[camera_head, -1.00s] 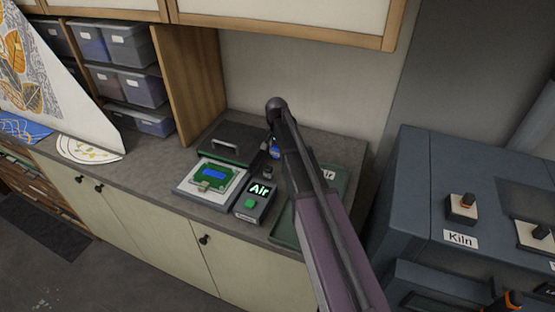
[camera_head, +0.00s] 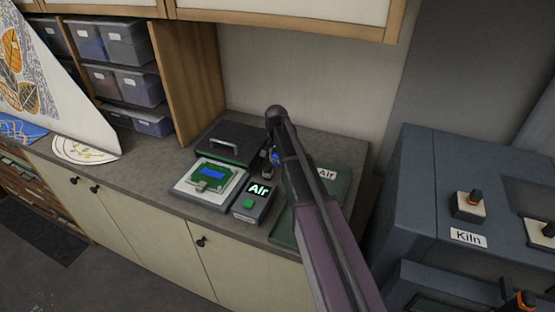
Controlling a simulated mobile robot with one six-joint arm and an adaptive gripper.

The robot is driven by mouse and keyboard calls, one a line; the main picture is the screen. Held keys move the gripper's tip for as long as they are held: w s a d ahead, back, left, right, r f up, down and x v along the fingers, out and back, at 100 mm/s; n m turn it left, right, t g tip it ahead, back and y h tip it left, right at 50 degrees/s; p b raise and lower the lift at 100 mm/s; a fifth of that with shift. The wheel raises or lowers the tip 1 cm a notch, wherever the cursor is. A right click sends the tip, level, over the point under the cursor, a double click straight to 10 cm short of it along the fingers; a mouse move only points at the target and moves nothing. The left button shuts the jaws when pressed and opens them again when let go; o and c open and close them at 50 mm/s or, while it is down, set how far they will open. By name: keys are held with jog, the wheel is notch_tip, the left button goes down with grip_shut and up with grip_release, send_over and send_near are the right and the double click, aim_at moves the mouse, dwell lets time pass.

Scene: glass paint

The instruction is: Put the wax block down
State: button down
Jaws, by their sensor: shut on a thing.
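My gripper (camera_head: 267,171) is small and dark, low over the counter behind the "Air" control box (camera_head: 254,201). My own arm partly covers it. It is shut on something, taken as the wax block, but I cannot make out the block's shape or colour. A green tray (camera_head: 282,236) with an "Air" label lies under and to the right of my arm. I cannot tell whether the held thing touches the counter.
A pale plate (camera_head: 183,190) bearing a green frame with a blue panel lies left of the control box. A dark handled box (camera_head: 230,146) stands behind it. A kiln (camera_head: 421,200) stands right. The counter's left part (camera_head: 150,168) is clear.

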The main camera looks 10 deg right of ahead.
jog(key=shift+f, duration=0.2)
jog(key=shift+c, duration=1.9)
grip_release()
jog(key=shift+r, duration=0.1)
jog(key=shift+r, duration=0.15)
notch_tip(320, 180, up, 12)
jog(key=p, duration=1.2)
jog(key=s+n, duration=0.6)
jog(key=s, duration=1.9)
jog(key=shift+d+n, duration=0.3)
jog(key=shift+n, duration=0.1)
